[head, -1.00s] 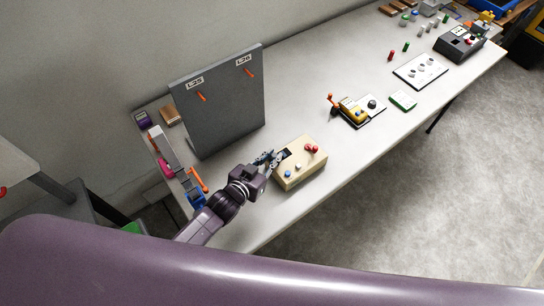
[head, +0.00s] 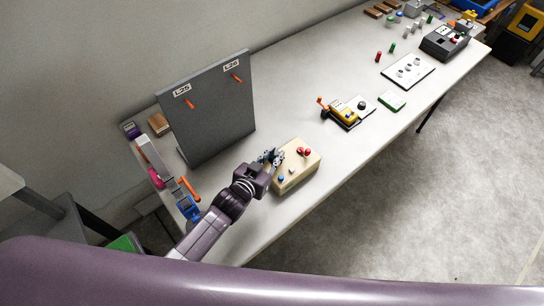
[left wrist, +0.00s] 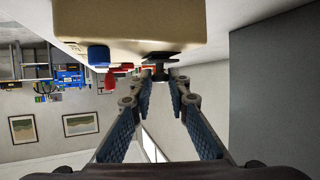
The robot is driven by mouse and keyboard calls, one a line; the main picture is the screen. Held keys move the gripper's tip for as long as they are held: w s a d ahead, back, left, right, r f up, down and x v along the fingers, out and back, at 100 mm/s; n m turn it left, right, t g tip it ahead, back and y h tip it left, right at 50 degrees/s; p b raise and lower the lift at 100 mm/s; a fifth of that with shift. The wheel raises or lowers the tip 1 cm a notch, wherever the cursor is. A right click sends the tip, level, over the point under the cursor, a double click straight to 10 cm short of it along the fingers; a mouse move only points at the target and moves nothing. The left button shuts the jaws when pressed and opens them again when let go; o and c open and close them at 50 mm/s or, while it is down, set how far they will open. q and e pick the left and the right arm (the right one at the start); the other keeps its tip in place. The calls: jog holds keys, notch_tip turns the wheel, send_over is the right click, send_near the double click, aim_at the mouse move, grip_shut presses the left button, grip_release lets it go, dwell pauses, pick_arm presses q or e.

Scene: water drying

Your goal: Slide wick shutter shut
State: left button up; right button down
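A beige box (head: 300,172) stands near the table's front edge, with red, blue and pale knobs on top. My left gripper (head: 272,156) is at the box's back left corner, over the dark slot area, which it partly hides. In the left wrist view the box (left wrist: 130,20) hangs upside down at the top. A small black piece (left wrist: 158,60), possibly the shutter's handle, sticks out from the box between the two fingertips. My left gripper (left wrist: 163,78) is open there, with a gap between its fingers. I cannot tell whether a finger touches the black piece. My right gripper is out of view.
A grey upright panel (head: 215,110) with two orange pegs stands behind and left of my gripper. An orange-handled blue item (head: 189,207) lies to the left. The table between is clear.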

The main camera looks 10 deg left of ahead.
pick_arm(q)
jog(key=o, duration=0.3)
jog(key=shift+s+a+r, duration=0.1)
jog(key=shift+s, duration=0.15)
jog(key=v, duration=1.1)
jog(key=shift+s+r, duration=0.2)
jog(key=shift+r, duration=0.05)
